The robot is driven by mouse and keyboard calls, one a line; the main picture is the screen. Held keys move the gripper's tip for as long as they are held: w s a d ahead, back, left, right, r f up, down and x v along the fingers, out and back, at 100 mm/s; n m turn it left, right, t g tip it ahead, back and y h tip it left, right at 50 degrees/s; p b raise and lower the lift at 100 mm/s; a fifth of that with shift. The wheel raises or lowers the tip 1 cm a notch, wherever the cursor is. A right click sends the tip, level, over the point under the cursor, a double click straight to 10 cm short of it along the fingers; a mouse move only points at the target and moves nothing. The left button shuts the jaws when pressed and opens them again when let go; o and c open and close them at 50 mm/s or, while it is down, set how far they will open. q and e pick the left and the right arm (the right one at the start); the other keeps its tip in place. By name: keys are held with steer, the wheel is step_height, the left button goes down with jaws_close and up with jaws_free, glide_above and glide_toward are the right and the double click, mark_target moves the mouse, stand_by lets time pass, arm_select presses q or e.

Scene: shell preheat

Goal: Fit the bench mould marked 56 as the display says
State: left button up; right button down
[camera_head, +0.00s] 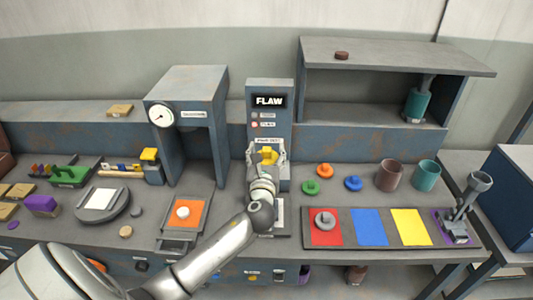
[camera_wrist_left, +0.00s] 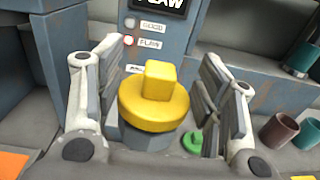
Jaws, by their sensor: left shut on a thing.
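My left gripper (camera_head: 265,152) is at the front of the tall blue-grey display post (camera_head: 269,95), shut on a yellow round piece with a square knob (camera_wrist_left: 155,95). In the left wrist view the piece stands between the fingers, with a grey round part (camera_wrist_left: 150,137) below it. The display (camera_head: 269,101) reads "FLAW"; lamps labelled "GOOD" and "FLAW" sit below it, and the lower one (camera_wrist_left: 129,40) looks red. I cannot read a 56 on any piece. My right gripper is not in view.
Red, blue (camera_head: 370,228) and yellow (camera_head: 411,227) pads lie right; a grey knobbed piece (camera_head: 325,218) is on the red one. A gauge press (camera_head: 188,120) stands left of the post.

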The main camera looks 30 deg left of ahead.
arm_select(q)
steer(key=shift+f+b, duration=0.35)
steer(key=shift+f, duration=0.25)
steer(key=o, duration=0.7)
steer(key=shift+p+v, duration=0.95)
steer(key=shift+v, duration=1.85)
steer(key=p, duration=0.1)
glide_toward(267, 156)
steer(key=shift+s+d, duration=0.2)
steer(key=shift+s, duration=0.25)
